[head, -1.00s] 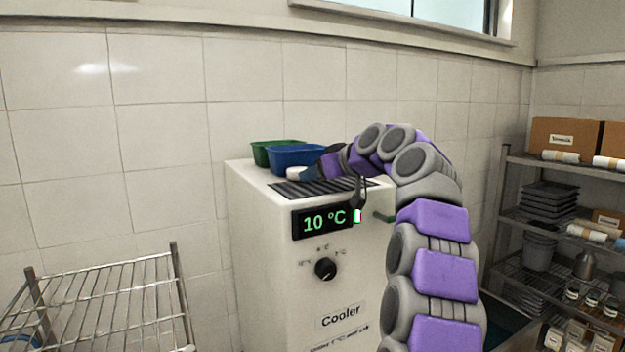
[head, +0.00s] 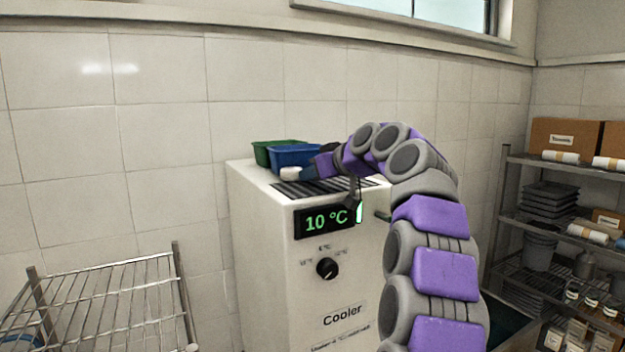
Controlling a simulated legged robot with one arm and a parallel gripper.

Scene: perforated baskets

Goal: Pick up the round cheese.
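A small round white cheese (head: 290,174) sits on the white top of the cooler (head: 255,195), in front of the blue basket. My gripper (head: 306,173) is at the end of my purple and grey arm, which reaches over the cooler from the right. It is low over the cooler top, right beside the cheese on its right side. The fingers are dark and small in the head view. I cannot tell whether they touch the cheese or how far apart they are.
A blue basket (head: 295,156) and a green basket (head: 262,152) stand behind the cheese. A dark vent grille (head: 320,188) lies in front of it. A wire rack (head: 110,295) stands at left, and loaded shelves (head: 545,215) stand at right.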

